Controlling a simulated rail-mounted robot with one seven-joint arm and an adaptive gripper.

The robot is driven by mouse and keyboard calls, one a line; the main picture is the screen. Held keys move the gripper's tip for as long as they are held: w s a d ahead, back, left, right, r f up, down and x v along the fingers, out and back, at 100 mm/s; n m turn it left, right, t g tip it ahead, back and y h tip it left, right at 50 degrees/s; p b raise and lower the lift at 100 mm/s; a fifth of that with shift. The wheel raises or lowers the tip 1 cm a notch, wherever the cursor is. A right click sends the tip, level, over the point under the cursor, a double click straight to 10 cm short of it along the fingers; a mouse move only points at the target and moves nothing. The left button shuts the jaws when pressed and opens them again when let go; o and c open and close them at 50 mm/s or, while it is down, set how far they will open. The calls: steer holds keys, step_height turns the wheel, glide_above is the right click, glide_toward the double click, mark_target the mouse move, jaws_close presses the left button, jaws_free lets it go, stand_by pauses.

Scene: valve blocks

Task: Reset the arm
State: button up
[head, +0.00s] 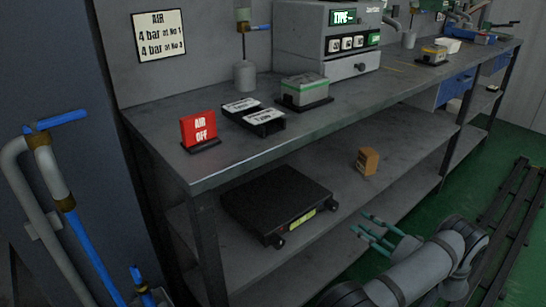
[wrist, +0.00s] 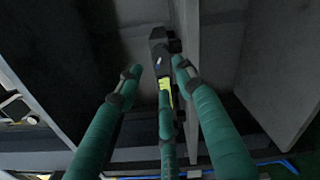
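My gripper (head: 362,226) is low in front of the workbench, near the edge of its lower shelf, with its teal fingers spread and nothing visible between them. In the wrist view my gripper (wrist: 157,76) shows three green fingers standing apart. My grey arm lies along the floor side at the bottom right of the head view. The fingers point toward the bench and look clear of the black flat case (head: 278,203) on the lower shelf. A black part with a yellow label (wrist: 165,82) shows beyond the fingertips in the wrist view.
A small orange-brown box (head: 367,161) sits on the lower shelf. The workbench (head: 222,165) carries a red AIR OFF sign (head: 199,128), black labelled trays (head: 263,121), a green-topped block (head: 305,90) and a grey tester (head: 322,45). Blue-handled pipes (head: 62,195) stand at left. Dark rails (head: 500,225) cross the green floor.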

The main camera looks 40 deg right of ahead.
mark_target(336, 208)
steer(key=w, duration=1.1)
steer(key=shift+w+a, duration=0.1)
steer(key=shift+a, duration=0.1)
